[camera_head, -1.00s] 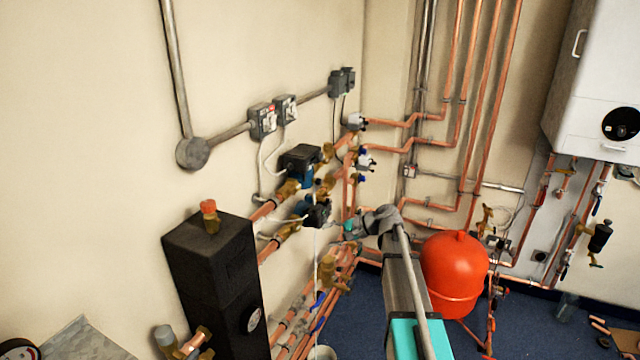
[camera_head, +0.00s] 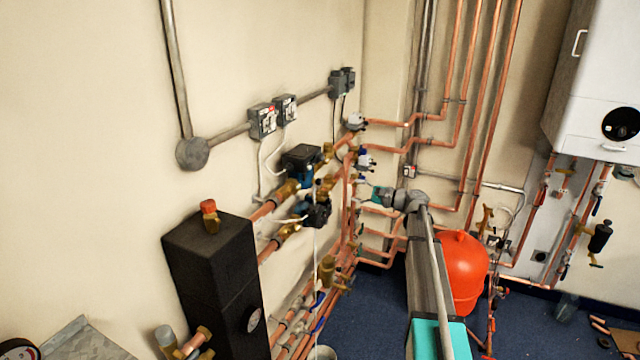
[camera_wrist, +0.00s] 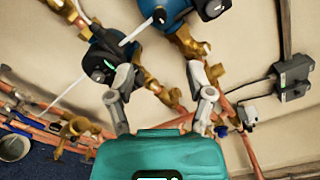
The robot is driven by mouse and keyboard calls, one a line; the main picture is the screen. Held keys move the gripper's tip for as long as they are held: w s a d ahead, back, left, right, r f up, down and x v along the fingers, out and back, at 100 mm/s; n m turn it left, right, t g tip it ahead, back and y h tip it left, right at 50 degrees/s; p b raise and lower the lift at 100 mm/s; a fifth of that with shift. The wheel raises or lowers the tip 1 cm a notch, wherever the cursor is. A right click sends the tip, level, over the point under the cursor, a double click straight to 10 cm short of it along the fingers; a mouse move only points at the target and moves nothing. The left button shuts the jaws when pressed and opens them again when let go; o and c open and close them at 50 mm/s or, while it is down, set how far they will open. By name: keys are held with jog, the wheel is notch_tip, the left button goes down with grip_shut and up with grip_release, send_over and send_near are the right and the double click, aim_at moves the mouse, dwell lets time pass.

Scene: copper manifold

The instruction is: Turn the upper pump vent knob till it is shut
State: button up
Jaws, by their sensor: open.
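The upper pump (camera_head: 301,160), a black box head on a blue body, sits on the upper copper line along the left wall. The lower pump (camera_head: 316,212) is below it. In the wrist view the upper pump (camera_wrist: 163,15) is at the top and the lower pump (camera_wrist: 104,66) is left of centre. I cannot pick out the vent knob for certain. My gripper (camera_wrist: 160,95) is open and empty, its two grey fingers spread. In the head view my gripper (camera_head: 364,185) is small, right of the pumps and apart from them.
Brass valves and copper pipes (camera_head: 345,200) crowd the wall and corner around the pumps. A red expansion vessel (camera_head: 462,262) stands behind my arm at right. Two grey switch boxes (camera_head: 262,121) are on the wall above.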

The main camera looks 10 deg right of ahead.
aim_at(320, 182)
jog(key=shift+w+a, duration=0.1)
jog(key=x, duration=1.3)
jog(key=shift+w+a, duration=0.15)
jog(key=shift+a, duration=0.1)
grip_shut()
